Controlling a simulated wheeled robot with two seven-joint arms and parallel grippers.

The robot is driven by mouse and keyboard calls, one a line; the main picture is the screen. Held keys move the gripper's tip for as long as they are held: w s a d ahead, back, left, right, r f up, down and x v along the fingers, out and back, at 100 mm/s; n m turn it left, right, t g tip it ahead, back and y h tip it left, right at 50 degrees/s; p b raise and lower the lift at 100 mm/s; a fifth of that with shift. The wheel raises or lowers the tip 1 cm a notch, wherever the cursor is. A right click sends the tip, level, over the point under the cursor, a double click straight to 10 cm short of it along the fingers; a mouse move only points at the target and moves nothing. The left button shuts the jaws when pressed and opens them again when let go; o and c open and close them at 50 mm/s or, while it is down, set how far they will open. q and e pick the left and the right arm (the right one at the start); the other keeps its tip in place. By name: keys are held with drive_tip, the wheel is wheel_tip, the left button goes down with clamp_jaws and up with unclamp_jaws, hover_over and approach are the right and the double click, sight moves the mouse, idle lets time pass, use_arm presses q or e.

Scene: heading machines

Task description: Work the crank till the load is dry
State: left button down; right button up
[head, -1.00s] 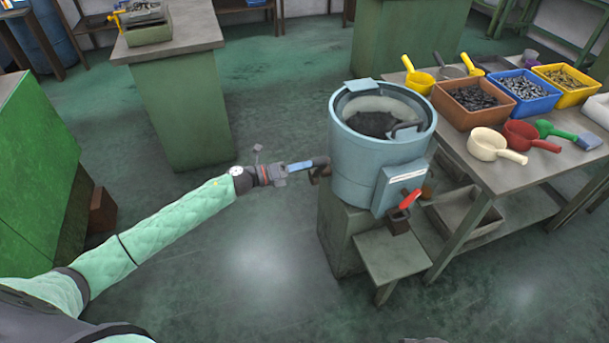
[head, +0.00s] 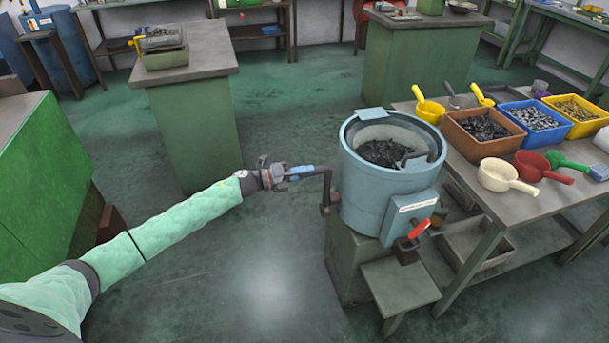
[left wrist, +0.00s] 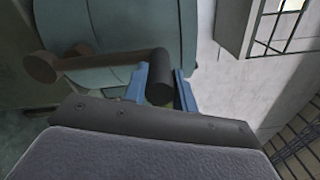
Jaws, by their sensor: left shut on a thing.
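A blue-grey round spinner drum (head: 376,185) stands on a green block, its top open. A dark load of small parts (head: 382,153) lies inside with a handled basket rim. The crank (head: 326,190) sticks out on the drum's left side. My left gripper (head: 302,173) is shut on the crank's handle. In the left wrist view the dark crank handle (left wrist: 160,78) sits between the blue fingers, with the crank arm (left wrist: 95,63) running left to its hub. Whether the load is wet cannot be told. My right gripper is not in view.
A red-handled lever (head: 419,229) sits at the drum's lower front above a small green stand (head: 400,285). A table (head: 500,205) on the right holds scoops and bins of parts. Floor left of the drum is clear.

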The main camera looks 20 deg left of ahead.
use_arm(q)
drive_tip(key=c, duration=1.1)
unclamp_jaws()
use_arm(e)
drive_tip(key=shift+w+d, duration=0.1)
use_arm(q)
drive_tip(key=shift+s+a+f, duration=0.15)
drive_tip(key=shift+s+a, duration=0.15)
drive_tip(key=shift+a, duration=0.2)
drive_tip(key=shift+b+v, duration=1.15)
drive_tip(key=shift+v, duration=2.15)
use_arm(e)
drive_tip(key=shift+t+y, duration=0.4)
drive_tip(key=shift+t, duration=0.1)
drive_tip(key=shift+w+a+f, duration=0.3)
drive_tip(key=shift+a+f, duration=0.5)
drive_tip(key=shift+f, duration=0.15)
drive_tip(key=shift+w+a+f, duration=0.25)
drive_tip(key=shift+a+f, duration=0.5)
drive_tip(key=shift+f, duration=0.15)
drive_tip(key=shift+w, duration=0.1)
